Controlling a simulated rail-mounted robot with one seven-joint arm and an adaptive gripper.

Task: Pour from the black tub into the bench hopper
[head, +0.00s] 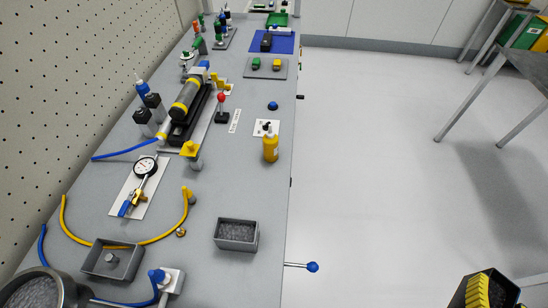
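A small rectangular dark tub (237,247) stands upright on the bench near its right edge, filled with grey granules. It looks dark grey to black and is the likeliest black tub. A round metal vessel (72,288) with grey granular contents is cut off at the bottom left corner; it may be the bench hopper, but I cannot tell for sure. My gripper is not recognisable in the head view. Nothing is touching the rectangular tub.
A grey tray (95,264) with a metal piece lies left of the tub. A yellow hose (70,226), a pressure gauge (146,167) and a yellow bottle (270,148) are nearby. A blue-knobbed lever (312,267) sticks out past the bench edge.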

